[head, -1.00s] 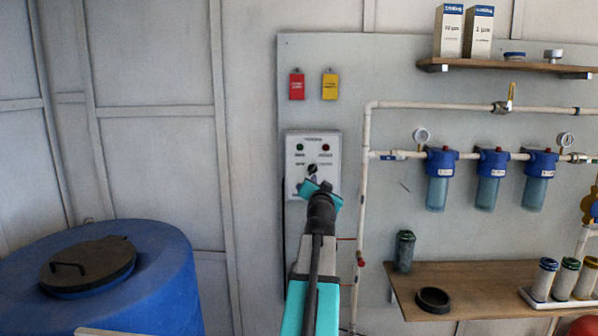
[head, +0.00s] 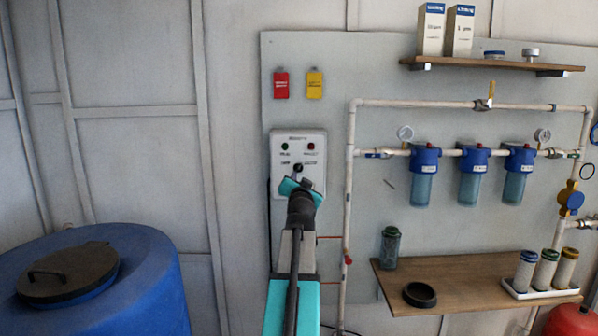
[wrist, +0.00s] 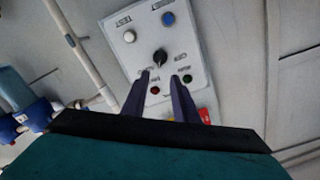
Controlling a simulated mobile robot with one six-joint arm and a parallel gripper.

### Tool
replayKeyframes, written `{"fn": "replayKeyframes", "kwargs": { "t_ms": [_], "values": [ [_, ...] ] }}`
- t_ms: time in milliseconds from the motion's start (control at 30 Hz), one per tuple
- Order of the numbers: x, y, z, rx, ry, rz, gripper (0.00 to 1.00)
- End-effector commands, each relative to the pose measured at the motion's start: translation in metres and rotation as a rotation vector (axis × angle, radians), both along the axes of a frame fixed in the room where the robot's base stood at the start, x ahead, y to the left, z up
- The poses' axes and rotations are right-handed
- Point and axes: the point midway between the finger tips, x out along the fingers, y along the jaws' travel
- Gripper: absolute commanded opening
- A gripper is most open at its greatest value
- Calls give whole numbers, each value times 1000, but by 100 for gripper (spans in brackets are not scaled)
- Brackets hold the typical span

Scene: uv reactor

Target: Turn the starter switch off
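The starter box (head: 313,140) is a pale panel on the wall board, with a green and a dark red light at its top. Its black rotary switch (wrist: 159,57) shows in the wrist view, with a white and a blue button on the far side of it. In the head view the switch (head: 298,168) shows just above my gripper (head: 296,185). In the wrist view my gripper (wrist: 166,76) has its two fingers apart, with a gap between them. The fingertips are just short of the knob, and the gap looks empty. Contact cannot be told.
White pipes (head: 349,200) run upright to the right of the box. Blue filter housings (head: 425,158) hang further right, above a wooden shelf (head: 460,282). A blue tank (head: 140,270) stands at lower left. Red (head: 281,85) and yellow (head: 314,85) tags hang above the box.

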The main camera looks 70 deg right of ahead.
Motion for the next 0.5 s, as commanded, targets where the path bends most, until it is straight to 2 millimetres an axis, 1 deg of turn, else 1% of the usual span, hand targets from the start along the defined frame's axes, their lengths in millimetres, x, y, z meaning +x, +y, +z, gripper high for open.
{"fn": "replayKeyframes", "kwargs": {
  "t_ms": [33,500],
  "values": [
    [2,-6,1,1,0,1,27],
    [18,-48,2,0,-1,0,27]
  ]
}}
